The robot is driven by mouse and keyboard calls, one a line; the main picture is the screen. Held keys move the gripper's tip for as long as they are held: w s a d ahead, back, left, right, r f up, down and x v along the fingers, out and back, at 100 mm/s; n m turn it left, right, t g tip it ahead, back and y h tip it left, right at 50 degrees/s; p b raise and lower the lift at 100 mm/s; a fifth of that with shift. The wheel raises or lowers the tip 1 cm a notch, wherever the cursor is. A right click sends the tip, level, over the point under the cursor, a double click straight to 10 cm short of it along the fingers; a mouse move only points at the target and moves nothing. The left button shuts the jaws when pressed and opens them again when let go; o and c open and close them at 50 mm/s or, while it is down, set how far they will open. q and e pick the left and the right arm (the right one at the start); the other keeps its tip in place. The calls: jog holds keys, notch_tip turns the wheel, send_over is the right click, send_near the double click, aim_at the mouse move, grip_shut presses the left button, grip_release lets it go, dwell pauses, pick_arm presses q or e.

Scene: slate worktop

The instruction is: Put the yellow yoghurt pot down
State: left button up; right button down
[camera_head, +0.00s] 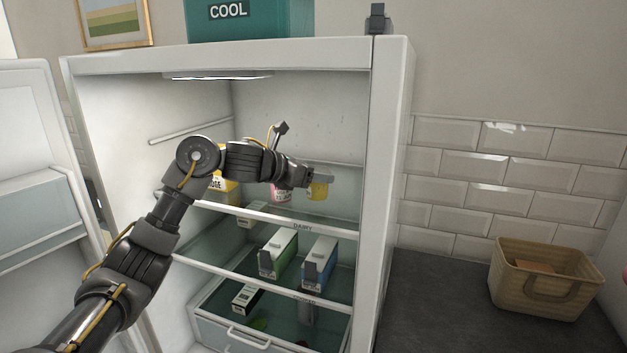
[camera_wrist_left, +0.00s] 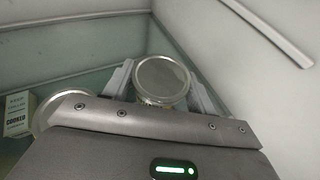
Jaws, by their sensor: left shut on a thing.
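The yellow yoghurt pot (camera_head: 318,191) is at the right end of the top fridge shelf. My left gripper (camera_head: 318,177) reaches into the fridge and is shut on this pot. In the left wrist view the round silver lid of the pot (camera_wrist_left: 162,79) shows between the two fingers. Whether the pot's base touches the shelf cannot be told. A pink pot (camera_head: 281,195) stands to the left of it on the same shelf, partly behind my gripper. My right gripper is not in view.
A yellow carton (camera_head: 222,188) stands on the top shelf, partly behind my arm. A green-and-white carton (camera_head: 278,254) and a blue one (camera_head: 318,262) stand on the shelf below. The fridge door (camera_head: 35,190) is open at left. A basket (camera_head: 543,279) sits on the worktop.

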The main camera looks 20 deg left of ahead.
pick_arm(q)
notch_tip(320, 180, down, 2)
jog(key=shift+w+f+p, duration=0.1)
jog(key=shift+p, duration=0.2)
jog(key=shift+a+f, duration=0.1)
jog(key=shift+f, duration=0.05)
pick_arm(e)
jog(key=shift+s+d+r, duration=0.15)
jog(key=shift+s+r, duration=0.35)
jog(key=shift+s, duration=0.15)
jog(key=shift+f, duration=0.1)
pick_arm(q)
jog(key=shift+f+b, duration=0.2)
jog(key=shift+b, duration=0.1)
jog(key=o, duration=1)
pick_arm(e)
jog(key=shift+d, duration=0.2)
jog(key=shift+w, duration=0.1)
